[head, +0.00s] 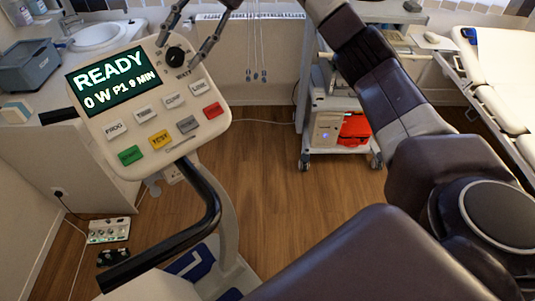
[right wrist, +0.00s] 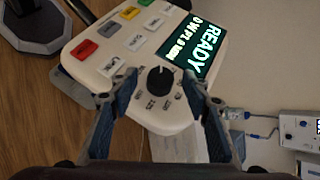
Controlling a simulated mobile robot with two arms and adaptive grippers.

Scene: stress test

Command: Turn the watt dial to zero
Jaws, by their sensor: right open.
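The watt dial (head: 175,57) is a black round knob at the upper right of a white console panel (head: 205,126). In the right wrist view the dial (right wrist: 160,81) shows a light pointer mark and small labels around it. The console's screen (head: 113,80) reads "READY", "0 W", "P1" and "9 MIN". My right gripper (head: 176,54) is open, with one finger on each side of the dial. In the right wrist view the gripper's fingertips (right wrist: 158,100) are apart and clear of the knob at left and right. My left gripper is out of view.
Green, yellow, grey and red buttons (head: 210,111) and several white ones lie below the screen. A black handlebar (head: 208,215) curves below the console. A wheeled cart (head: 327,128) with a red item stands behind, and a bed (head: 505,70) is at right. Wooden floor is open between.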

